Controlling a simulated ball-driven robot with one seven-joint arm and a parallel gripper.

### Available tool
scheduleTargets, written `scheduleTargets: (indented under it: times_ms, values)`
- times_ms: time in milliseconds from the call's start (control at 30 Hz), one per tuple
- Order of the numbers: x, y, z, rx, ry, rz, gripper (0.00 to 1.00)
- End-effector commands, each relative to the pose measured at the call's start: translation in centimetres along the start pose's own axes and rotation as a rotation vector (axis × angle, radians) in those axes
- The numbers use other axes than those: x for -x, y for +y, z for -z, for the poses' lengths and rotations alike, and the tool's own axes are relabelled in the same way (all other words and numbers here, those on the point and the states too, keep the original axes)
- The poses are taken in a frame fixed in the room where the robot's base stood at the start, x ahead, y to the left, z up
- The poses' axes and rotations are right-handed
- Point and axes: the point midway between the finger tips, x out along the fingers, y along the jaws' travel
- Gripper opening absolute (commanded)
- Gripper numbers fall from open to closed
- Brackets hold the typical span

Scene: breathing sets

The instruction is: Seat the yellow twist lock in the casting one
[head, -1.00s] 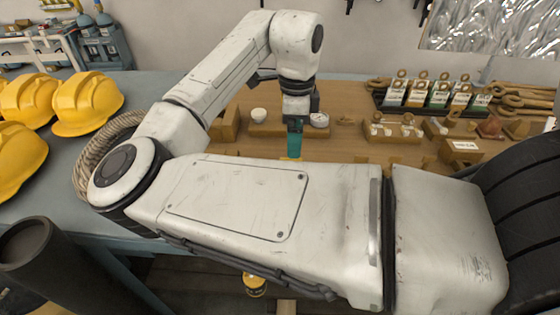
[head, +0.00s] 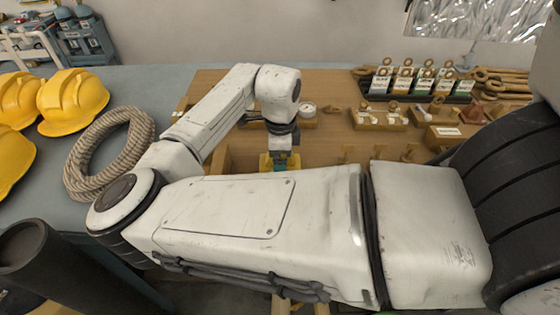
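My gripper (head: 280,156) points down over the wooden board, behind my own forearm. A teal part (head: 280,164) shows directly below its dark wrist, and I cannot tell whether it is a finger or something held. A yellow block-like piece (head: 265,161) shows around and beside the teal part. I cannot tell whether this is the yellow twist lock or a casting. The fingertips and whatever lies under them are hidden by my arm, so contact and opening cannot be seen.
The wooden board (head: 340,150) holds wooden fixtures (head: 380,116), a round white dial (head: 308,110) and a rack of labelled bottles (head: 420,82). A coiled rope (head: 80,155) and yellow helmets (head: 72,98) lie on the left of the blue-grey bench (head: 140,85). A dark tube stands at front left.

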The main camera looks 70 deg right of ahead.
Motion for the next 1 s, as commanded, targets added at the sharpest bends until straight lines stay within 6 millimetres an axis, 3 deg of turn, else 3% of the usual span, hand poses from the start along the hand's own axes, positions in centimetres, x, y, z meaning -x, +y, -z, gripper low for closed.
scheduleTargets:
  times_ms: [167, 1000]
  values:
    - [-0.03, 0.0, 0.0, 0.0, 0.0, 0.0, 0.94]
    - [0.02, -0.02, -0.01, 0.0, 0.0, 0.0, 0.13]
